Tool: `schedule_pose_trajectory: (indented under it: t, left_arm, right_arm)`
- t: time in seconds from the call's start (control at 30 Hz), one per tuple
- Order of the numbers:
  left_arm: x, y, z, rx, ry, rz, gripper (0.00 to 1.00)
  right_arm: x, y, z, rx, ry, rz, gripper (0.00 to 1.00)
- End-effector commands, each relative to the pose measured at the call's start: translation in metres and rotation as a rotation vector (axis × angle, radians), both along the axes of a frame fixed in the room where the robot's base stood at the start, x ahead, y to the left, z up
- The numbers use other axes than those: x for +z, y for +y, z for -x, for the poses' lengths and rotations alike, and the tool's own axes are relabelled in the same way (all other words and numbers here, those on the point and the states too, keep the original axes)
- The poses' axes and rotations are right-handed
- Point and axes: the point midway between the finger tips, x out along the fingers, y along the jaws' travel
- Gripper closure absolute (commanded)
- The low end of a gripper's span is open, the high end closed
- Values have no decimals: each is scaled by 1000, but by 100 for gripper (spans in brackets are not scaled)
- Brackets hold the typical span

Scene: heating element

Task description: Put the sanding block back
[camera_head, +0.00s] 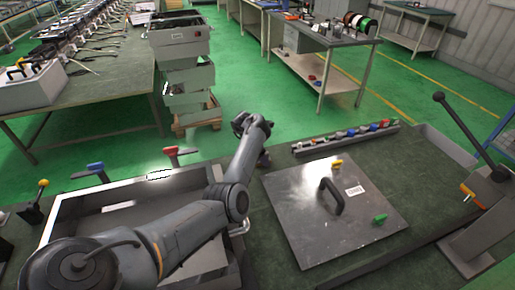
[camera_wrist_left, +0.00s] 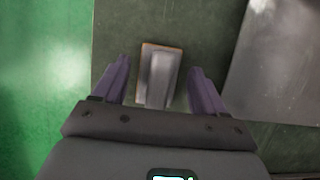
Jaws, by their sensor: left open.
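The sanding block (camera_wrist_left: 160,75), a small grey block with a brown edge, lies on the dark green bench top in the left wrist view. My left gripper (camera_wrist_left: 158,65) is open, with one purple finger on each side of the block and a gap to each. I cannot tell how high the fingertips are above the bench. My right gripper is not in view.
A metal plate (camera_head: 310,225) with a black handle (camera_head: 332,197) lies right of my gripper. A rack (camera_head: 345,138) of small coloured items stands behind it. A grey open tray (camera_head: 75,208) is at left under my arm. A black-knobbed lever (camera_head: 470,135) stands at right.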

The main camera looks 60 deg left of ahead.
Motion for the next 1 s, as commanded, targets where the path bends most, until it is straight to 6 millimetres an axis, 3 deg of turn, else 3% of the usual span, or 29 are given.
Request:
schedule_pose_trajectory:
  t: [0.6, 1.0]
  left_arm:
    - [94, 10, 37, 2, 2, -4, 28]
    - [111, 11, 45, 1, 0, -1, 28]
  right_arm:
    - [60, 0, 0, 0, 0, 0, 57]
    - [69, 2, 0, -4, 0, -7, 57]
